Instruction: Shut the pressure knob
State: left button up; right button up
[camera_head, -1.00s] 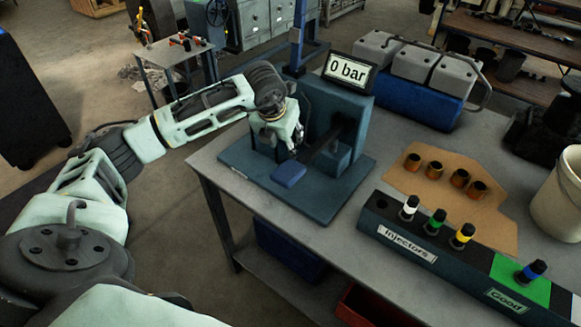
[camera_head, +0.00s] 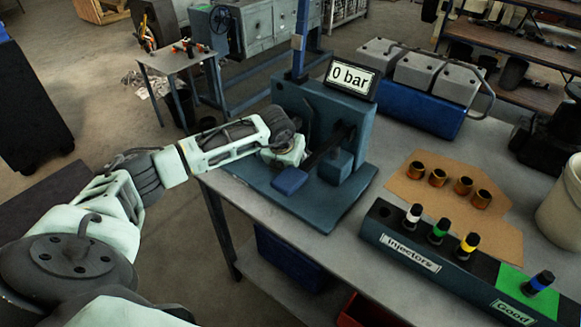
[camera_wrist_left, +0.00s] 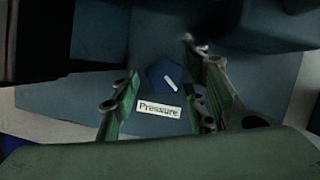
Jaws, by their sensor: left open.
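The pressure knob (camera_wrist_left: 163,76) is a small dark blue knob with a white pointer line, above a white "Pressure" label (camera_wrist_left: 158,108) on a blue base. The line lies at a slant. My left gripper (camera_wrist_left: 165,78) is open, one finger on each side of the knob in the left wrist view; I cannot tell whether they touch it. In the head view my left gripper (camera_head: 285,153) is low over the base of the blue test stand (camera_head: 340,112), and the knob is hidden there. The display (camera_head: 352,76) reads "0 bar". My right gripper is not in view.
A lever with a blue pad (camera_head: 290,181) juts from the stand close beside my left gripper. An injector rack (camera_head: 400,251) and several copper-coloured rings (camera_head: 438,177) on cardboard are to the right. A blue-and-grey case (camera_head: 415,85) stands behind.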

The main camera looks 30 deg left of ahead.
pick_arm(q)
jog(key=c, duration=1)
jog(key=m+b, duration=0.2)
jog(key=b, duration=0.1)
jog(key=shift+w+a+f+h, duration=0.1)
jog(key=shift+a+f+h, duration=0.2)
jog(key=shift+h, duration=0.1)
jog(key=shift+r+m+h+b, duration=0.2)
jog(key=shift+m+h+b, duration=0.1)
jog(key=shift+m+b, duration=0.55)
jog(key=shift+r+m, duration=0.15)
jog(key=shift+m, duration=0.1)
jog(key=shift+r, duration=0.1)
jog(key=shift+w, duration=0.1)
jog(key=o, duration=0.9)
jog(key=shift+a, duration=0.1)
jog(key=shift+o, duration=0.5)
